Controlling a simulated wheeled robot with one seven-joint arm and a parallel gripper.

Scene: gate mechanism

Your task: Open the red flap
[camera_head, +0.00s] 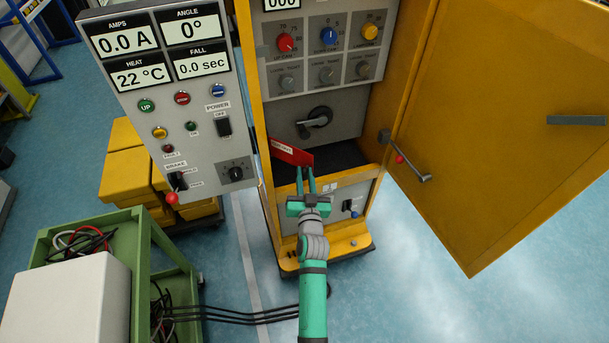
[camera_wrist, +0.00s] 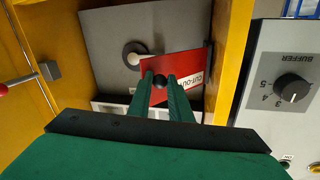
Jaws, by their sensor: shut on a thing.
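The red flap (camera_head: 291,152), with a white label, sits low in the opening of the yellow cabinet and looks tilted in the head view. In the wrist view the flap (camera_wrist: 188,64) shows its "CUT-OUT" label upside down. My gripper (camera_head: 307,174) reaches in from the front at the flap's lower right part. In the wrist view my gripper (camera_wrist: 161,80) has its green fingers on either side of a small dark round knob (camera_wrist: 160,81) at the flap's edge, and it is shut on this knob. What lies behind the flap is partly hidden.
The yellow cabinet door (camera_head: 500,130) stands wide open at right, with a red-tipped lever (camera_head: 410,168) near its hinge side. A grey control panel (camera_head: 165,100) stands close at left, and a green cart (camera_head: 145,250) is lower left.

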